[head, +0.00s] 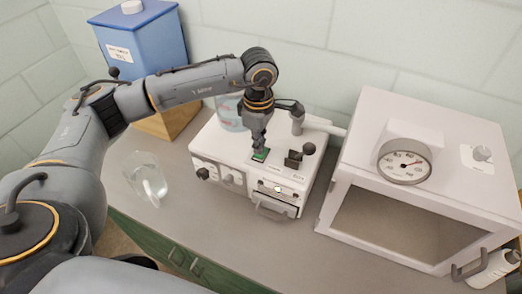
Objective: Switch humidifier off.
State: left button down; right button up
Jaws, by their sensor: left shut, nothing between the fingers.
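The humidifier appears to be the white box-shaped machine (225,158) in the middle of the counter, with knobs, a small drawer and switches on it. A green switch (260,155) sits on its top near the front. A dark switch or lever (293,159) is to the right of it. My left gripper (259,147) is shut and points down right above the green switch, at or very near it; I cannot tell if they touch. The fingertips partly cover the switch, so its position is unclear. My right gripper is not in view.
A white cabinet (455,125) with a dial gauge (404,161) and a window stands at the right, joined by a pipe. A blue container (150,45) is at the back left. A clear glass vessel (147,182) stands on the grey counter (185,215). A white handheld device (493,268) is at the lower right.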

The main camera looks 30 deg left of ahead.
pick_arm(q)
jog(key=shift+f+b, duration=0.75)
jog(key=shift+f, duration=0.1)
jog(key=shift+r, duration=0.1)
dwell(0.3)
jog(key=shift+r+p, duration=1.6)
jog(key=shift+r, duration=1.85)
